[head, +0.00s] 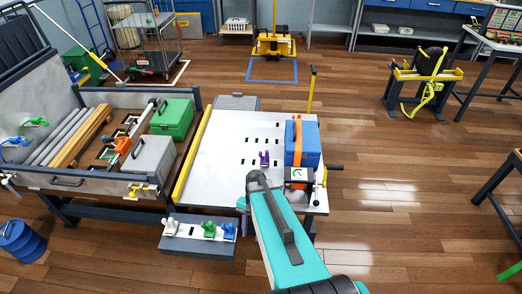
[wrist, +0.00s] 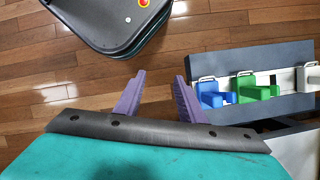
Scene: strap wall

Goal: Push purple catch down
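The purple catch (head: 264,158) stands on the white slotted panel (head: 222,170) in the head view, left of a blue box (head: 311,150) with an orange strap. The purple catch is not visible in the wrist view. My gripper (wrist: 159,82) has two purple fingers spread apart with nothing between them, so it is open. In the head view my teal arm reaches toward the panel's front edge, nearer than the catch and apart from it. Only a bit of purple finger shows beside the arm there.
A grey ledge (head: 196,247) in front of the panel carries white, green (wrist: 242,88) and blue (wrist: 212,94) catches. A strap tensioner (head: 298,175) sits at the blue box's front. A bench with green (head: 172,118) and grey boxes stands left.

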